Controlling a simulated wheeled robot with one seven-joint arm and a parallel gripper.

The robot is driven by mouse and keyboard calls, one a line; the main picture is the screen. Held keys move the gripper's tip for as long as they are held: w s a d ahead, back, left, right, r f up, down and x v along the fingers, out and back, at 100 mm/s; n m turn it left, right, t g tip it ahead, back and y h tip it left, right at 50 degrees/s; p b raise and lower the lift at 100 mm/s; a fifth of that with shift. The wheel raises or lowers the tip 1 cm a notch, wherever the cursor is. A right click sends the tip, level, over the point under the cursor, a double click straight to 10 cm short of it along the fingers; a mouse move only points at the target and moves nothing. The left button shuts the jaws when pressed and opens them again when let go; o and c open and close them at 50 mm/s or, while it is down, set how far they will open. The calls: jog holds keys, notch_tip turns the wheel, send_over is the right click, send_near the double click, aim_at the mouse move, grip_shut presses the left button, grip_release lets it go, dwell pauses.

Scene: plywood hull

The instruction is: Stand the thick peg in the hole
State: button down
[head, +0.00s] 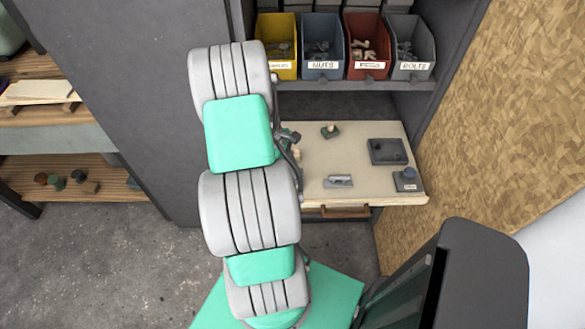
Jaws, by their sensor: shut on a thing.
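My gripper (291,143) shows only in part at the right edge of my arm, over the left side of the pale board. It is shut on a pale wooden piece, which looks like the thick peg (297,152); my arm hides much of it, so its tilt and its clearance above the board cannot be told. A dark grey block (388,151) with darker, hole-like spots lies at the board's right.
The pale board (350,155) has bare space in its middle. Several labelled bins (322,62) sit on the shelf above. A chipboard wall (500,120) bounds the right.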

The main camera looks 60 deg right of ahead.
jog(key=c, duration=1.3)
grip_release()
jog(key=shift+c, duration=0.2)
jog(key=v, duration=0.7)
jog(key=shift+r+b, duration=0.35)
jog(key=shift+w, duration=0.15)
